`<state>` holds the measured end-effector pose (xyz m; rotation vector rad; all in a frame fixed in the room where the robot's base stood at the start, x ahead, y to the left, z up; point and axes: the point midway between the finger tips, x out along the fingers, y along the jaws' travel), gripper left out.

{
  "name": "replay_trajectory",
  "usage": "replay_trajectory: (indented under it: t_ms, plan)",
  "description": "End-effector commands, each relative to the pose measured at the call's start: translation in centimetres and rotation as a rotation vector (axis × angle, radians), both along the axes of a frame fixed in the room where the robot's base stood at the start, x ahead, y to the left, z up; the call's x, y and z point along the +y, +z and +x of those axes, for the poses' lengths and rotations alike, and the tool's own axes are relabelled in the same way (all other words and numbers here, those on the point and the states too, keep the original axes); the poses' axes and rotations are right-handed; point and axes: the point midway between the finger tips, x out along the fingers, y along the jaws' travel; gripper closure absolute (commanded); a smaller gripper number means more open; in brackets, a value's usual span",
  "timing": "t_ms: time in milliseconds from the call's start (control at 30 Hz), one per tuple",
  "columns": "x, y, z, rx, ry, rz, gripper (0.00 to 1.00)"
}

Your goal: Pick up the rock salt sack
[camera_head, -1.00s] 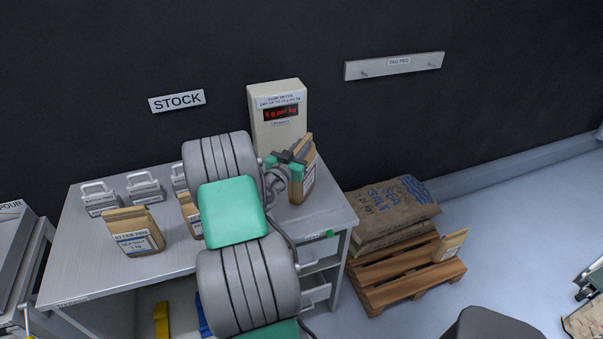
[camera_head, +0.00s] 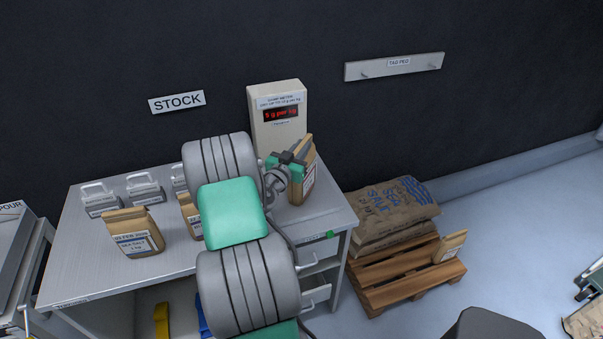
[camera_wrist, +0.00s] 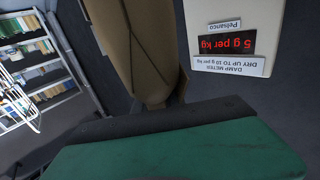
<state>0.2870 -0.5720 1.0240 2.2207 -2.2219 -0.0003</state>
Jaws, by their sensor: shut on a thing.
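My gripper (camera_head: 286,162) is shut on a small brown paper sack (camera_head: 307,178) with a white label, at the right part of the bench by the damp meter. The label is too small to read, so I cannot tell whether it is rock salt. In the wrist view the brown sack (camera_wrist: 135,50) rises beyond my green and black finger (camera_wrist: 180,140). I cannot tell whether its base touches the bench top. Another small sack (camera_head: 137,236), labelled sea salt 1 kg, stands at the left of the bench. A further sack (camera_head: 190,212) is mostly hidden behind my arm.
The damp meter (camera_head: 277,98) reads 5 g per kg and stands close behind the held sack. Several grey weights (camera_head: 145,188) line the bench's back left. Right of the bench, a pallet (camera_head: 400,280) bears large sea salt sacks (camera_head: 395,207) and a small sack (camera_head: 450,247).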

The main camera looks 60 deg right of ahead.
Motion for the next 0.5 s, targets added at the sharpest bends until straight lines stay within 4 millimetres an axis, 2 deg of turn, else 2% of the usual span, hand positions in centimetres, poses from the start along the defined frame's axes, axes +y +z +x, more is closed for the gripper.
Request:
replay_trajectory:
  t_ms: [33,333,500]
  plan:
    - [-0.1,0.5,0.1,-0.004,0.001,-0.009,1.00]
    - [-0.1,1.0,0.1,-0.005,0.000,-0.010,1.00]
    - [-0.1,2.3,0.1,-0.006,0.000,-0.012,1.00]
